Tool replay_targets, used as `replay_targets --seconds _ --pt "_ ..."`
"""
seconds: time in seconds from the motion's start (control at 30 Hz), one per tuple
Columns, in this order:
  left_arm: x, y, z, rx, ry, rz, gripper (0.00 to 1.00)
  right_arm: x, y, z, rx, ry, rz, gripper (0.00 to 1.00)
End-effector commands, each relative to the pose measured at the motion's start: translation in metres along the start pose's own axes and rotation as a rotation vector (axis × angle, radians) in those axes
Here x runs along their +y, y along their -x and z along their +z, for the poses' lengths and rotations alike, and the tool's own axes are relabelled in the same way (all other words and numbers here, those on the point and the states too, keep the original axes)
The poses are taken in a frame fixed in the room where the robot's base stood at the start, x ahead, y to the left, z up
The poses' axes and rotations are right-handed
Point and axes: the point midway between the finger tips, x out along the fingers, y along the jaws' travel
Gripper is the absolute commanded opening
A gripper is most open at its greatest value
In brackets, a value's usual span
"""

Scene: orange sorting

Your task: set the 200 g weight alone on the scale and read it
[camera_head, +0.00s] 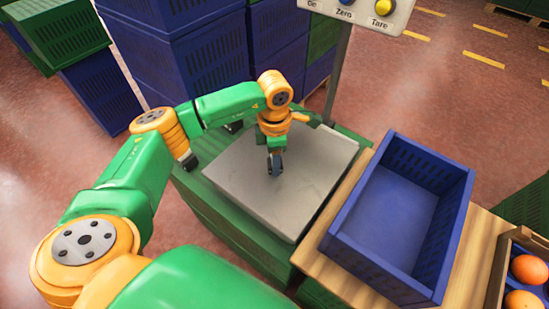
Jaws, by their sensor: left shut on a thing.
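The scale's flat grey plate (320,165) sits on green crates near the middle of the view. My left gripper (275,166) is over the plate, left of its centre, pointing down. It is shut on a small dark thing, taken to be the 200 g weight, which the fingers mostly hide. I cannot tell whether the weight touches the plate. Nothing else shows on the plate. The scale's button panel (360,10), with Zero and Tare buttons, is cut off at the top edge, and its reading is out of view. My right gripper is not in view.
An empty blue crate (452,235) stands on a wooden table (487,240) right of the scale. A wooden box (497,270) with oranges (528,269) is at the lower right. Stacked blue crates (195,65) stand behind; the scale's post (338,75) rises at the back.

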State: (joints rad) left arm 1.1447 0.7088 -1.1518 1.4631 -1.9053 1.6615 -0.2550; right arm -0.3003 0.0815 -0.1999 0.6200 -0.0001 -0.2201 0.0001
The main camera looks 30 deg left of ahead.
Motion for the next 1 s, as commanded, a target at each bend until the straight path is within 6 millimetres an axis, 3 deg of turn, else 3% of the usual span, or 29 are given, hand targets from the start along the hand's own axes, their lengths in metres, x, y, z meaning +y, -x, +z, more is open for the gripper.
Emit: replay_targets --seconds 0.23,0.27,0.33,0.37,0.7,1.0 --pt "0.000 -0.003 0.000 -0.001 0.001 0.000 0.00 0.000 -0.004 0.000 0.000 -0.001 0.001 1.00" --pt "0.000 -0.002 0.000 -0.001 0.001 0.000 0.55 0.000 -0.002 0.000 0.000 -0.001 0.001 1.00" --pt "0.000 -0.001 0.000 -0.001 0.001 0.000 0.74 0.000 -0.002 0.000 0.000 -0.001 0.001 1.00" --pt "0.000 -0.001 0.000 -0.001 0.001 0.000 0.77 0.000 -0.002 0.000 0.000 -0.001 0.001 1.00" --pt "0.000 0.007 0.000 -0.002 0.001 0.001 0.77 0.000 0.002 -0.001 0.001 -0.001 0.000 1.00" --pt "0.001 0.088 0.001 -0.005 0.001 0.004 0.77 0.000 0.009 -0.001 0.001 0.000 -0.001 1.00"
